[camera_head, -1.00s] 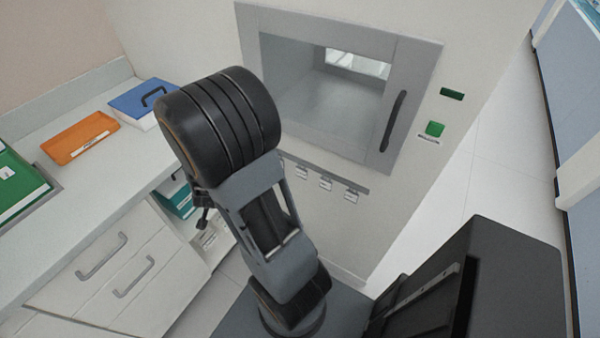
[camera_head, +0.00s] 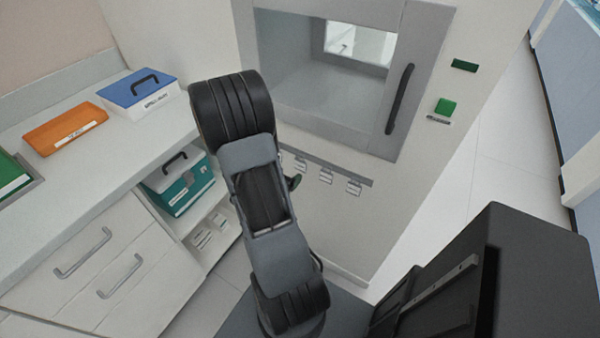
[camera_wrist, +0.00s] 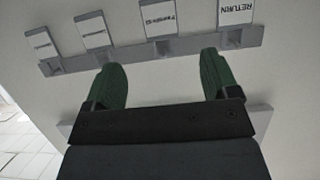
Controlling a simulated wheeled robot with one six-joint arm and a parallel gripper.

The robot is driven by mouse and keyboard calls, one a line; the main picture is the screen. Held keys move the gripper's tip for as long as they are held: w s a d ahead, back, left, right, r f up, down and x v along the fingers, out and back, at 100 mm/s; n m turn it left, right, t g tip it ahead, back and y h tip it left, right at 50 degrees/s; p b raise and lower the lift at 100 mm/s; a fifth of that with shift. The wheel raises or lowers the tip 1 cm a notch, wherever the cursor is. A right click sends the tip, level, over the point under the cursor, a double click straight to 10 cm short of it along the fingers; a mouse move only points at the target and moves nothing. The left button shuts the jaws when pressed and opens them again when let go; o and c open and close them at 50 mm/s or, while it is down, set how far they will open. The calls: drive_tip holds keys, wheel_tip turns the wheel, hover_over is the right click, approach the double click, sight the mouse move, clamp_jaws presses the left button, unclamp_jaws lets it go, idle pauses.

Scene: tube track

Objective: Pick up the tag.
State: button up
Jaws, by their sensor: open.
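Several small white tags hang from a grey rail (camera_head: 362,179) below the window in the wall; which one is the tag cannot be told. In the wrist view the rail (camera_wrist: 130,56) carries a tag marked RETURN (camera_wrist: 236,12), upside down, at the right. A second tag (camera_wrist: 158,20), a third tag (camera_wrist: 93,31) and one more tag (camera_wrist: 42,44) lie to its left. My gripper (camera_wrist: 161,78) is open, its two green fingers apart and nothing between them, pointing toward the rail. In the head view it is mostly hidden behind my arm.
A grey-framed window (camera_head: 430,60) with a dark handle (camera_head: 400,99) is above the rail. A green button (camera_head: 446,107) is to its right. On the left counter (camera_head: 100,165) are an orange box (camera_head: 65,130) and a blue-lidded box (camera_head: 138,90). A teal box (camera_head: 180,190) sits in a shelf below.

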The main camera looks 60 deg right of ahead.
sight(300, 164)
drive_tip(key=shift+x, duration=4.25)
drive_tip(key=shift+d+r, duration=0.1)
drive_tip(key=shift+r, duration=0.05)
drive_tip(key=shift+c, duration=0.4)
drive_tip(key=c, duration=0.9)
